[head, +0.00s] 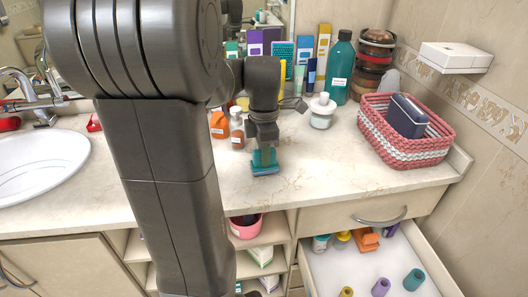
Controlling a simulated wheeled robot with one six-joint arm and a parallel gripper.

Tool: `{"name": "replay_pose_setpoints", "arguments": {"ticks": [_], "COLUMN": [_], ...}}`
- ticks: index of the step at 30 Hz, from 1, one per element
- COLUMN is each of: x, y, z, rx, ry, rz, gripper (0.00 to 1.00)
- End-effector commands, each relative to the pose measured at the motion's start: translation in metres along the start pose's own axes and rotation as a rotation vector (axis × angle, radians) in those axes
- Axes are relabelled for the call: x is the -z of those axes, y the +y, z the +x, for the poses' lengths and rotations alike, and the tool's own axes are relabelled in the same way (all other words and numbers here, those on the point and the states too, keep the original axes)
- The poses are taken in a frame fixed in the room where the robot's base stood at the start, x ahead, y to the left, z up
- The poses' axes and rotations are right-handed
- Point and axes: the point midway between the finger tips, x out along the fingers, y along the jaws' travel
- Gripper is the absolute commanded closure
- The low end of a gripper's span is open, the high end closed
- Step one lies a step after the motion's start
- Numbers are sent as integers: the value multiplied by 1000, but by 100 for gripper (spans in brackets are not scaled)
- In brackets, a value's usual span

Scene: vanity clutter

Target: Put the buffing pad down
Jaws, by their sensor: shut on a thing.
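The buffing pad (265,170) is a small blue-teal block in the head view, just above or on the front part of the marble counter. My gripper (264,153) points down from above and is shut on the pad. The pad sits at the lower end of the jaws, close to the counter surface. I cannot tell whether its underside touches the counter. My arm hides part of the counter to the left.
Orange bottles (219,124) and a white jar (321,112) stand behind the gripper. A pink-white basket (377,141) holds a dark blue case (408,116) at right. Free counter (325,165) lies right of the pad. An open drawer (335,274) with several small items juts out below.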

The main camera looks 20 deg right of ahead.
Motion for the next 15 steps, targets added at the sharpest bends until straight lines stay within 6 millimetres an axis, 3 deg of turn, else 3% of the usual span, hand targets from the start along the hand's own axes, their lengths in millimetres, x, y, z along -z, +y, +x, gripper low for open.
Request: {"name": "replay_pose_setpoints", "arguments": {"ticks": [14,15], "x": [0,0], "y": [0,0], "z": [6,4], "rx": [0,-1], "ry": [0,0], "rz": [0,0], "gripper": [95,69]}}
